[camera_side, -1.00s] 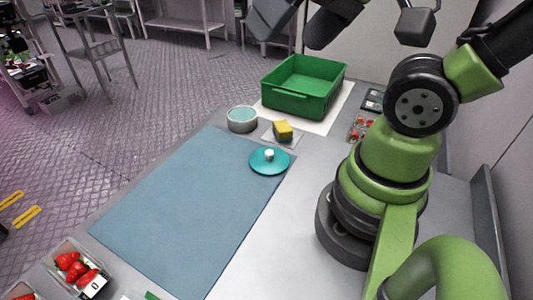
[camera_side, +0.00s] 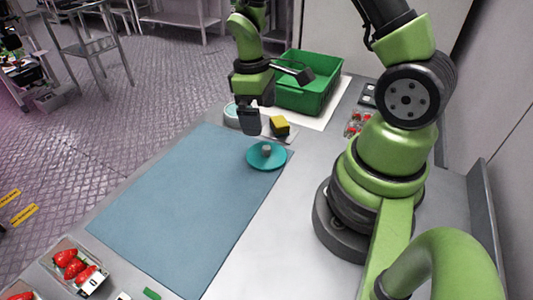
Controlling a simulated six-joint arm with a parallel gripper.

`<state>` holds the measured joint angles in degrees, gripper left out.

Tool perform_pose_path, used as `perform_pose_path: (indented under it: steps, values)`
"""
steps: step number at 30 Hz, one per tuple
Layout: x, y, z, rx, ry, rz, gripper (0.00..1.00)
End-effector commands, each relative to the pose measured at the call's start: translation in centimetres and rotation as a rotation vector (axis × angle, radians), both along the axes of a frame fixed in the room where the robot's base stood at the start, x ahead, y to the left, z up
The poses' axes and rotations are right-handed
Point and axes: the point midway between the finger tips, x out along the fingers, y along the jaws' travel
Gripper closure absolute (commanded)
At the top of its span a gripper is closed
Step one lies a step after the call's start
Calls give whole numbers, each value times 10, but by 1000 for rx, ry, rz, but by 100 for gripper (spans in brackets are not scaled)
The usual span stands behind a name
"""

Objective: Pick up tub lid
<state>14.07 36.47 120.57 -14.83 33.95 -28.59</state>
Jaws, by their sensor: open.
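The tub lid (camera_side: 258,161) is a flat teal disc with a pale knob (camera_side: 266,149) at its middle. It lies at the far right corner of the blue mat (camera_side: 185,205). My gripper (camera_side: 250,130) points down a little above and to the left of the lid in the picture. It is open and apart from the lid; nothing shows between its fingers. The round tub (camera_side: 230,117) stands behind my gripper, which hides part of it.
A yellow sponge (camera_side: 280,125) on a small pale tray sits close behind the lid. A green crate (camera_side: 305,98) stands at the back. Punnets of strawberries lie at the front left (camera_side: 75,266) and by the crate (camera_side: 354,124).

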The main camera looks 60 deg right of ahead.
Motion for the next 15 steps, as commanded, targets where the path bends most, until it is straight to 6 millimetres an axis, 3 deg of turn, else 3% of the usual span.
perform_pose_path:
  steps: [6, 15]
  values:
    - [-5, 0, -32, 2, 6, -1, 0]
    - [-11, 1, -62, 2, 8, -1, 0]
